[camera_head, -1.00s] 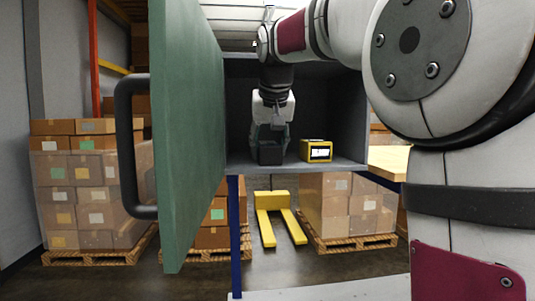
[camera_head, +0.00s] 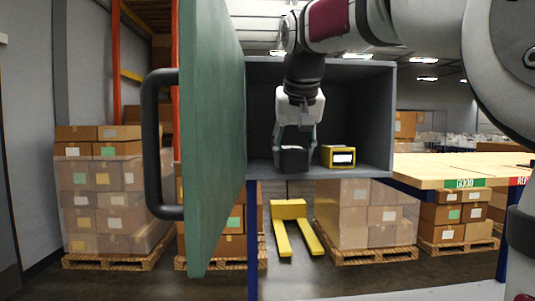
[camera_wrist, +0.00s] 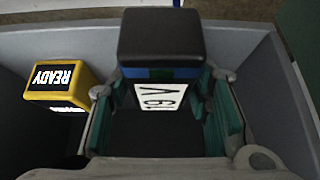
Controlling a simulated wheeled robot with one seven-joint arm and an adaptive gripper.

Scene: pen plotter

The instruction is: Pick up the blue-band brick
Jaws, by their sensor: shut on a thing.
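The blue-band brick is a dark block (camera_wrist: 160,40) with a blue band and a white label with black marks. In the head view it shows as a dark block (camera_head: 292,159) low inside the open grey cabinet (camera_head: 378,120). My gripper (camera_head: 295,142) reaches down into the cabinet and is shut on the brick. In the wrist view the green-padded fingers (camera_wrist: 168,112) stand on both sides of it. I cannot tell whether the brick is clear of the cabinet floor.
A yellow block (camera_head: 338,156) marked READY sits just beside the brick; it also shows in the wrist view (camera_wrist: 57,82). The green cabinet door (camera_head: 212,140) stands open at left. A wooden table (camera_head: 460,172) is at right. A yellow pallet jack (camera_head: 290,210) stands below.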

